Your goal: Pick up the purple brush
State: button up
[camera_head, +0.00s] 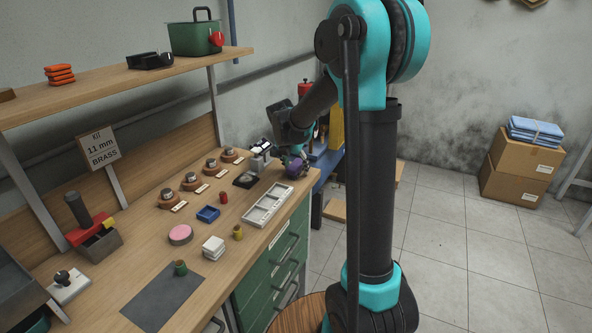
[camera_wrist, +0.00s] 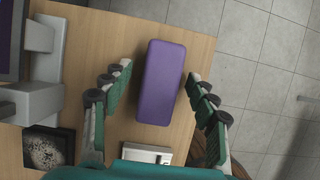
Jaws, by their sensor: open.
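The purple brush (camera_wrist: 161,82) shows in the wrist view as a rounded purple block on the wooden bench top, near the bench's edge. My gripper (camera_wrist: 159,82) is open, with one finger on each side of the brush. A gap shows between the brush and each finger. Whether the fingers are level with the brush or above it I cannot tell. In the head view a small part of the purple brush (camera_head: 297,166) shows at the far end of the bench, partly hidden by my gripper (camera_head: 292,160).
A grey device (camera_wrist: 38,100) stands left of the brush in the wrist view, with a dark square tray (camera_wrist: 48,148) below it. A white tray (camera_head: 267,204) lies nearer on the bench (camera_head: 150,240). Tiled floor lies beyond the bench edge.

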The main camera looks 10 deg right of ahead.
aim_at(296, 163)
jog(key=shift+c, duration=0.5)
jog(key=c, duration=1.2)
jog(key=shift+r, duration=0.2)
notch_tip(296, 163, up, 20)
jog(key=shift+r, duration=0.1)
